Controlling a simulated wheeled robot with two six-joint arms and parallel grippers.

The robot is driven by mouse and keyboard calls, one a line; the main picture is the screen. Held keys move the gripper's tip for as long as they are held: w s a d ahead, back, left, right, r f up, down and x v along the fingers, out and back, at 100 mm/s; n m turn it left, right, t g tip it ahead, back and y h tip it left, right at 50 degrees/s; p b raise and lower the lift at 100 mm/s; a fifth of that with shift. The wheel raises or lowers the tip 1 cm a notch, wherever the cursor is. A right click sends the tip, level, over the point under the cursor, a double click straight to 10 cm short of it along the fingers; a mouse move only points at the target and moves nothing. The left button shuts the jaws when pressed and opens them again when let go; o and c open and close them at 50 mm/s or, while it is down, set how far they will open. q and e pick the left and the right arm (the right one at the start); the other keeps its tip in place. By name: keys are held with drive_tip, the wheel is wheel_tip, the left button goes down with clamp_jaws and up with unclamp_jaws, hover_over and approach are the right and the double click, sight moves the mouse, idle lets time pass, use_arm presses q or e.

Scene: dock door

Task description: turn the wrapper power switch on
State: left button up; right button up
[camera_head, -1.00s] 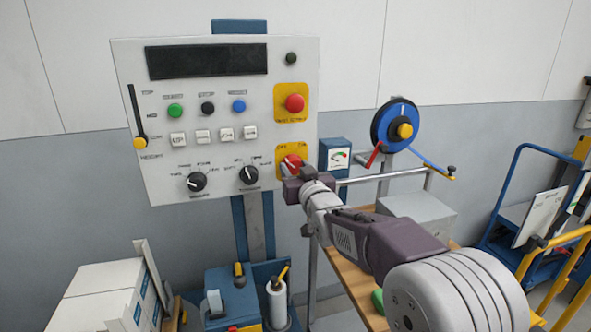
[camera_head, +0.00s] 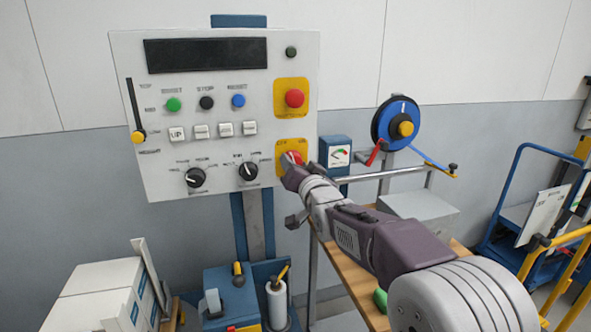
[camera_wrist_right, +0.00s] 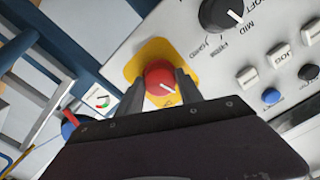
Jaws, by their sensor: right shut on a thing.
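The wrapper power switch (camera_head: 292,158) is a red rotary knob on a yellow plate at the lower right of the grey control panel (camera_head: 215,110). My right gripper (camera_head: 288,168) is at the knob and partly covers it in the head view. In the right wrist view my right gripper (camera_wrist_right: 160,92) has one finger on each side of the red knob (camera_wrist_right: 159,78), shut on it. My left gripper is not in view.
A red emergency button (camera_head: 294,98) on a yellow plate sits above the switch. Two black dials (camera_head: 248,172) lie to its left. A small gauge box (camera_head: 336,155) and a blue reel (camera_head: 399,125) stand to the right.

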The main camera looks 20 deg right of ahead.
drive_tip(key=m+b, duration=0.1)
drive_tip(key=m, duration=1.1)
idle(0.7)
drive_tip(key=o, duration=1.4)
drive_tip(key=s+b, duration=0.1)
drive_tip(key=s, duration=0.8)
drive_tip(key=shift+d, duration=0.15)
